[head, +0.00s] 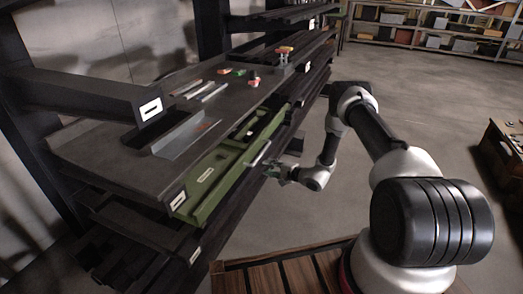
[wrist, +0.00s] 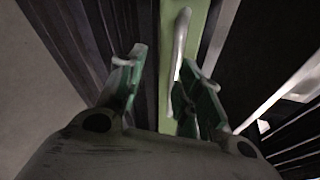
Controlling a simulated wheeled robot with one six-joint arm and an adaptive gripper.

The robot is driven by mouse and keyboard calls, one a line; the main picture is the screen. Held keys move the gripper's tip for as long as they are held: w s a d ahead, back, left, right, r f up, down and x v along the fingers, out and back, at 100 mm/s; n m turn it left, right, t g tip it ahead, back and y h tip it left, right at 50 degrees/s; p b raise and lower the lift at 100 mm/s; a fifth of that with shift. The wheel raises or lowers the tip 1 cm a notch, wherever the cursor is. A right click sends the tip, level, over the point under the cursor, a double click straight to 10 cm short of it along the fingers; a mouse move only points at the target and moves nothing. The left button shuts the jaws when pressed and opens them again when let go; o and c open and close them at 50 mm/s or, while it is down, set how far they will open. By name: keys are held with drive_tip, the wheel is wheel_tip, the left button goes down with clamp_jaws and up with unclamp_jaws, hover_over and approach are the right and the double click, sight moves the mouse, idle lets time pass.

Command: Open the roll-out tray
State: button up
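The green roll-out tray (head: 208,183) sits under the dark worktop. Its long front and a strip of its inside show beyond the worktop's edge. A pale bar handle (head: 262,154) is on its front. My gripper (head: 273,171) is beside the near end of the handle. In the wrist view my gripper (wrist: 160,85) is open, with its green-padded fingers apart. The green tray front (wrist: 197,30) and the handle (wrist: 180,45) lie ahead, between the fingertips and closer to the right finger. I cannot tell whether a finger touches the handle.
The dark worktop (head: 110,158) carries metal bars (head: 208,91) and small coloured parts (head: 253,78). Dark rails (head: 195,250) run below the tray. A slatted wooden surface (head: 280,275) is at the bottom near my base. Floor to the right is open up to a wooden crate (head: 497,155).

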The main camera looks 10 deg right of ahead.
sight(261, 154)
drive_tip(key=w, duration=0.3)
drive_tip(key=w+a+n+t, duration=0.1)
drive_tip(key=w, duration=0.3)
drive_tip(key=w+a+t+h, duration=0.1)
drive_tip(key=w, duration=0.2)
drive_tip(key=shift+w+r+n, duration=0.25)
drive_tip(key=shift+w+n, duration=0.05)
drive_tip(key=shift+n, duration=0.1)
drive_tip(key=shift+c, duration=0.3)
clamp_jaws()
